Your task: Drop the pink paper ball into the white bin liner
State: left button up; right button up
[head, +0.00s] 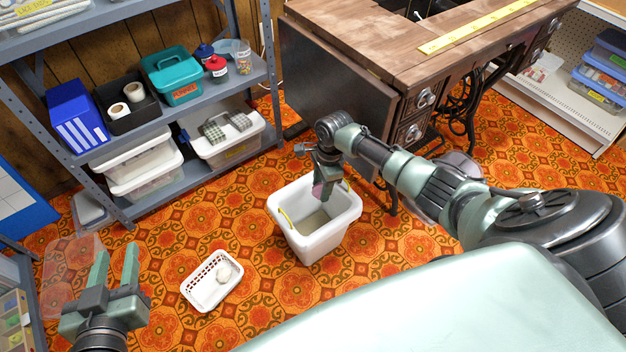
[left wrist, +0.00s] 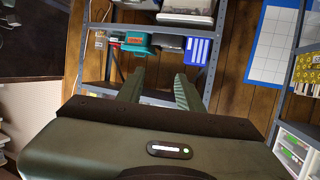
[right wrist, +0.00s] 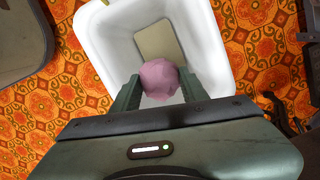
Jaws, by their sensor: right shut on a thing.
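The white bin liner (head: 312,246) stands open on the carpet in the middle of the head view, with a yellow handle at its side. It also shows in the right wrist view (right wrist: 207,52). My right gripper (head: 326,188) points down over the bin's opening and is shut on the pink paper ball (right wrist: 159,78). In the right wrist view the ball sits between the two fingertips with the bin's inside behind it. My left gripper (head: 115,268) is open and empty at the lower left, away from the bin.
A small white basket (head: 199,292) with a whitish item in it stands on the carpet left of the bin. A wooden sewing table (head: 345,75) stands behind the bin to the right. A grey shelf (head: 190,112) with boxes lines the back left. Patterned carpet is clear around the bin's front.

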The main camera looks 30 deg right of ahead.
jog(key=o, duration=1.4)
jog(key=shift+c, duration=0.2)
jog(key=shift+r, duration=0.1)
jog(key=shift+r, duration=0.2)
jog(key=r, duration=0.1)
jog(key=r+p, duration=0.2)
jog(key=r, duration=0.1)
jog(key=shift+d, duration=0.25)
jog(key=r+p, duration=0.1)
jog(key=r, duration=0.2)
jog(key=shift+s+d+r+p, duration=0.1)
jog(key=shift+d+p, duration=0.1)
jog(key=shift+p, duration=0.15)
pick_arm(q)
jog(key=s+a+f+g+y, duration=0.1)
jog(key=s+a+f+g, duration=0.1)
jog(key=s+f+g, duration=0.2)
jog(key=s+a+f+g+y, duration=0.1)
jog(key=s+a+f+g, duration=0.2)
jog(key=s, duration=0.7)
notch_tip(320, 180, down, 4)
jog(key=g, duration=0.2)
jog(key=shift+s+a+n+g+y, duration=0.15)
jog(key=shift+n+g+y, duration=0.15)
jog(key=shift+r, duration=0.15)
